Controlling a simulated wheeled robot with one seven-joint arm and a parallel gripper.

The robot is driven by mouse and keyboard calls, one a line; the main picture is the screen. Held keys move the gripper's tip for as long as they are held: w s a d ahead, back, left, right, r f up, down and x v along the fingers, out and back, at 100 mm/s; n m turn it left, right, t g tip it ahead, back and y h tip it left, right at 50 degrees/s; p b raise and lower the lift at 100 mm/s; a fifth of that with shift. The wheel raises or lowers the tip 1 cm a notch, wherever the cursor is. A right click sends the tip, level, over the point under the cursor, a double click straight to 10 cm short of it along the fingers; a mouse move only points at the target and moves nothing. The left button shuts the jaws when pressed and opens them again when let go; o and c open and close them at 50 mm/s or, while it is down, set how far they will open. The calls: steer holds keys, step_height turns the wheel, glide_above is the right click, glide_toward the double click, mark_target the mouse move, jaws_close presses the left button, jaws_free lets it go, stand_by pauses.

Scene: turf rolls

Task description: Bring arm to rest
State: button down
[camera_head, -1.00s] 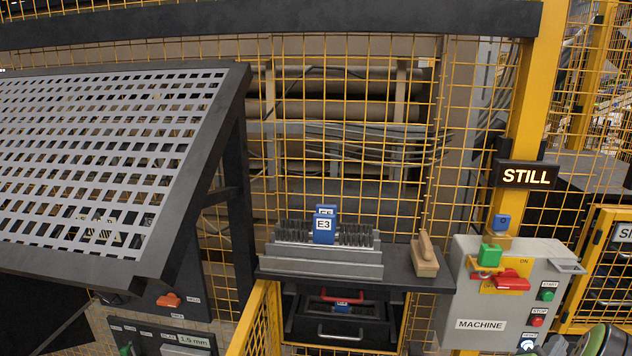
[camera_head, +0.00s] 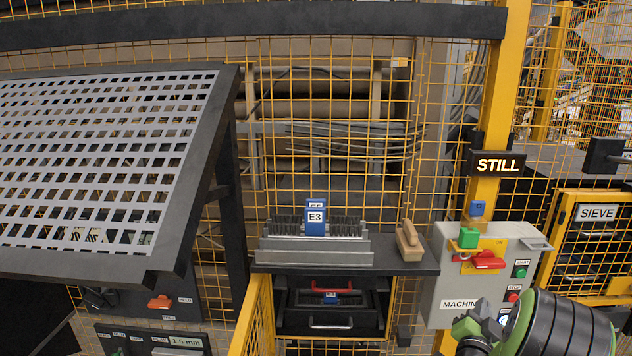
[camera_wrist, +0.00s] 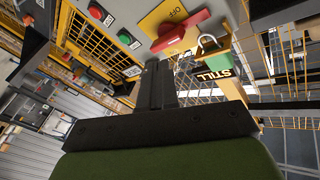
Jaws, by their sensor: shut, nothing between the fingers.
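My gripper (camera_wrist: 157,85) shows in the wrist view as dark fingers shut together, with nothing between them. Its dark mount and a green part of my arm fill the bottom of that view. In the head view, my green and black-ringed arm (camera_head: 560,325) stands at the bottom right, in front of the lower right part of the grey MACHINE box (camera_head: 458,255). I cannot make out the fingertips in the head view. In the wrist view the fingers point toward the box's front, below the red switch handle (camera_wrist: 182,33); they look apart from it.
A green padlock (camera_head: 468,238) hangs at the red switch; it also shows in the wrist view (camera_wrist: 216,62). A lit STILL sign (camera_head: 497,164) is on the yellow post. A shelf (camera_head: 350,266) holds brushes, a blue E3 tag (camera_head: 316,222) and a wooden block (camera_head: 409,243). Yellow mesh fencing surrounds this.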

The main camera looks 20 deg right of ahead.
steer(key=w+a+r+n+t+y, duration=0.1)
steer(key=w+a+n+y, duration=0.1)
steer(key=w+a, duration=0.1)
steer(key=w+a+r+n+t+y, duration=0.1)
steer(key=w+a+n+y, duration=0.1)
steer(key=a, duration=0.3)
steer(key=w+a+r+n+t+y, duration=0.1)
steer(key=w+a+n+y, duration=0.1)
steer(key=w+a, duration=0.2)
steer(key=shift+w+r+n+y, duration=0.15)
steer(key=shift+r+n+y, duration=0.25)
steer(key=a+r+n+g+y, duration=0.15)
steer(key=a+n+y, duration=0.4)
steer(key=a, duration=1.05)
steer(key=s+a+n+g+y, duration=0.1)
steer(key=s+a+n+g, duration=0.1)
steer(key=s+a, duration=0.4)
steer(key=s+a+n+g+y, duration=0.2)
steer(key=s+a, duration=0.5)
steer(key=s, duration=0.8)
steer(key=shift+s+a+n+g, duration=0.35)
steer(key=shift+n+g, duration=0.3)
steer(key=shift+g, duration=0.4)
